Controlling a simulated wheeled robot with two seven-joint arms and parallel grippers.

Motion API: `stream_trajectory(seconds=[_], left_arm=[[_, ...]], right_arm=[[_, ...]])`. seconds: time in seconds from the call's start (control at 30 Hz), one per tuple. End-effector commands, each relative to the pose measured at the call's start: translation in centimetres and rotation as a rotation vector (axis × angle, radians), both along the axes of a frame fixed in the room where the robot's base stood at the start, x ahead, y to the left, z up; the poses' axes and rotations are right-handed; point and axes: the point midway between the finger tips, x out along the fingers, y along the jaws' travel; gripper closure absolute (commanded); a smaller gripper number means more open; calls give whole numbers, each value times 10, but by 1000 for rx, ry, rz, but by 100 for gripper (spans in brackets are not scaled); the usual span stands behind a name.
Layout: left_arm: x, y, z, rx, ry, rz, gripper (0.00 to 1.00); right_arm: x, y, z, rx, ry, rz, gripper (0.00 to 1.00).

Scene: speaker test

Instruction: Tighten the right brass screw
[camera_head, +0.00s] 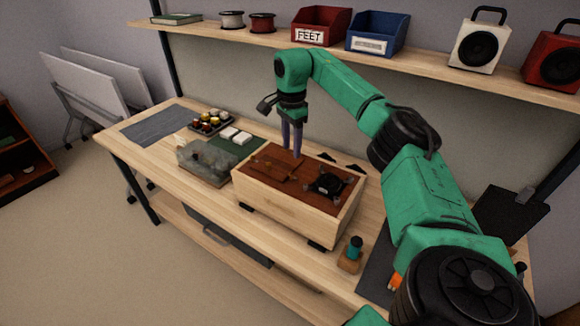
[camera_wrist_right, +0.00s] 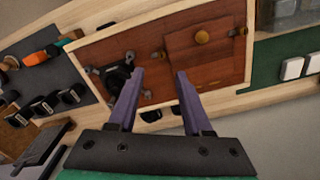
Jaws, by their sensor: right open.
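A light wooden speaker box (camera_head: 285,205) with a red-brown top panel (camera_head: 256,160) stands on the bench. A black round driver (camera_head: 328,184) sits on the panel's right part; it also shows in the wrist view (camera_wrist_right: 118,78). In the wrist view a darker plate has a round brass knob (camera_wrist_right: 202,37) and small brass-coloured fittings at its left end (camera_wrist_right: 156,55) and right end (camera_wrist_right: 238,31). Which is the right brass screw, I cannot tell. My right gripper (camera_head: 292,152) is open and empty, fingers pointing down over the panel, seen close in the wrist view (camera_wrist_right: 160,73). My left gripper is out of view.
A cloudy clear container (camera_head: 205,160) and a tray of small jars (camera_head: 210,122) stand left of the box. A small green-topped item (camera_head: 354,247) stands in front right. A shelf above holds a red bin (camera_head: 320,25) and a blue bin (camera_head: 377,32).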

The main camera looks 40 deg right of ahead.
Motion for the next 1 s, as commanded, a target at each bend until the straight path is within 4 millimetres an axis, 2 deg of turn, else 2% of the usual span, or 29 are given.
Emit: stream_trajectory(seconds=[0.1, 0.3, 0.43, 0.67, 0.77, 0.8, 1.0], left_arm=[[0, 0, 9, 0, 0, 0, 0], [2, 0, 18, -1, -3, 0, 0], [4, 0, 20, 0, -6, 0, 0], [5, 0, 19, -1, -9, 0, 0], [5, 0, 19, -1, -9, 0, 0], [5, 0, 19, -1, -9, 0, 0], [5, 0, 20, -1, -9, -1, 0]], right_arm=[[-1, 0, -31, 1, 5, 0, 50], [0, 1, -74, 1, 2, 1, 50], [0, 1, -87, 2, -1, 0, 50], [1, 1, -89, 2, -3, 0, 50], [1, 1, -89, 2, -3, 0, 85], [1, 1, -89, 2, -3, 0, 100], [1, 1, -89, 2, -3, -1, 100]])
